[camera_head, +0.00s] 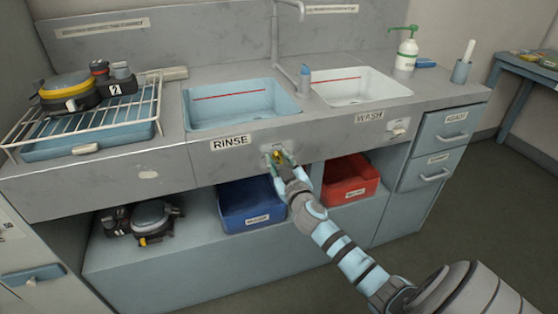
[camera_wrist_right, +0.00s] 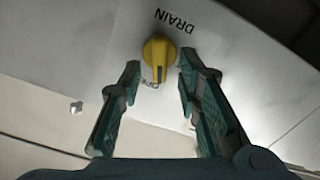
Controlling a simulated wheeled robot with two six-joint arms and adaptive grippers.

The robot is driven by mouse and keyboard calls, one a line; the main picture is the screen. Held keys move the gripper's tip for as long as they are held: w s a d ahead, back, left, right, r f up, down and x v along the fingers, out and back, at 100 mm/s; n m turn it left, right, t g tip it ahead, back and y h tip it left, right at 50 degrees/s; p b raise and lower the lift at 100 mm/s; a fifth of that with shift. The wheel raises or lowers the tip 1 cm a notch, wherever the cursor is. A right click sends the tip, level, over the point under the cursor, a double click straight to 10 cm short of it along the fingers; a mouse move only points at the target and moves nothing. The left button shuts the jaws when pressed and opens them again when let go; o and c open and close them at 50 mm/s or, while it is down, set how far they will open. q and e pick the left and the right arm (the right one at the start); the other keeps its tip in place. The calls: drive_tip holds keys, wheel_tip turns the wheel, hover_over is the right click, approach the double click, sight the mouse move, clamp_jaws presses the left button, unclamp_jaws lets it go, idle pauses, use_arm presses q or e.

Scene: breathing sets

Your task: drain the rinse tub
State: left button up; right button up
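The rinse tub (camera_head: 238,110) is the pale blue basin on the left of the counter, above the RINSE label (camera_head: 230,141). A red line runs along its inner back wall; I cannot tell the water level. The yellow drain knob (camera_wrist_right: 158,55) sits on the grey front panel beside the word DRAIN (camera_wrist_right: 176,20). My right gripper (camera_wrist_right: 160,65) is open, with its two green-padded fingers to either side of the knob and gaps visible. In the head view, my right gripper (camera_head: 277,159) is at the panel below the rinse tub and mostly covers the knob. My left gripper is out of view.
The white wash tub (camera_head: 355,88) is to the right, with a tap (camera_head: 277,40) between the tubs. A soap bottle (camera_head: 406,52) stands behind. A wire rack (camera_head: 60,126) holds breathing gear at left. Blue (camera_head: 250,205) and red (camera_head: 350,183) crates sit below.

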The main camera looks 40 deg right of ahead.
clamp_jaws()
drive_tip(key=shift+a, duration=0.1)
